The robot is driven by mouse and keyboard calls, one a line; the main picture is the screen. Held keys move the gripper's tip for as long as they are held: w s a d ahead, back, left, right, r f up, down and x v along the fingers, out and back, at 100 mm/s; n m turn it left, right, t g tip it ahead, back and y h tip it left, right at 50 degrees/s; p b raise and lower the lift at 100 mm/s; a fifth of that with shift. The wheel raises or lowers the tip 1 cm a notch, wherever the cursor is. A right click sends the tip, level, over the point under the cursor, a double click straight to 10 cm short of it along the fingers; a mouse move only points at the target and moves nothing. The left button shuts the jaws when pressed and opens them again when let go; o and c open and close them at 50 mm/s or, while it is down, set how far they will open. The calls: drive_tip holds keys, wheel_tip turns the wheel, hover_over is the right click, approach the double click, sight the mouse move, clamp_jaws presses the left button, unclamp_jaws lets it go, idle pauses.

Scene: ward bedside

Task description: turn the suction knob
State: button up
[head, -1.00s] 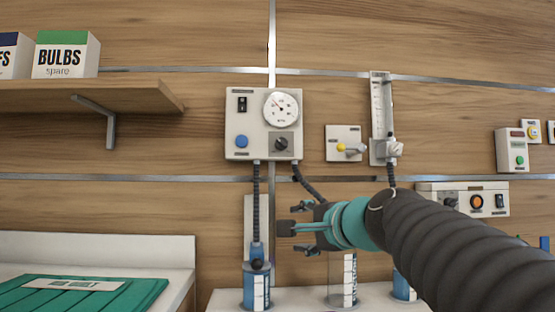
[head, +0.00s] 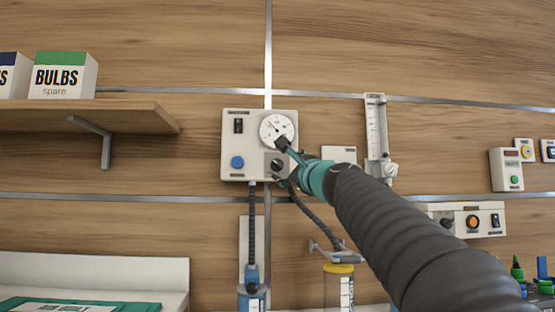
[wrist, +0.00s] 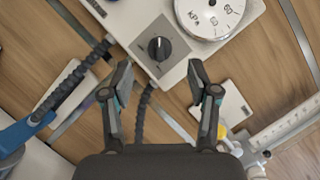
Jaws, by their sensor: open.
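The suction knob is a black round knob (wrist: 159,48) on a grey square plate, on the lower right of the white suction unit (head: 230,150) on the wall. It also shows in the head view (head: 276,164), close beside my gripper. In the wrist view my gripper (wrist: 160,85) is open and empty. Its two fingers stand apart, with the knob ahead of and between them, beyond the fingertips. I see no contact with the knob. In the head view my gripper (head: 282,162) is in front of the unit's lower right, below the pressure gauge (head: 276,129).
The gauge sits just above the knob, with a blue button (head: 237,162) to its left. Dark hoses (head: 252,225) hang below the unit. A white wall plate (head: 339,154) and a flowmeter (head: 376,130) are to the right. A shelf (head: 100,116) is at left.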

sight(278, 164)
drive_tip(key=p+x, duration=0.2)
drive_tip(key=x, duration=0.3)
drive_tip(key=shift+w+a+r, duration=0.1)
drive_tip(key=shift+w+a, duration=0.05)
drive_tip(key=shift+w, duration=0.2)
drive_tip(key=c, duration=1.1)
drive_tip(key=shift+c, duration=0.2)
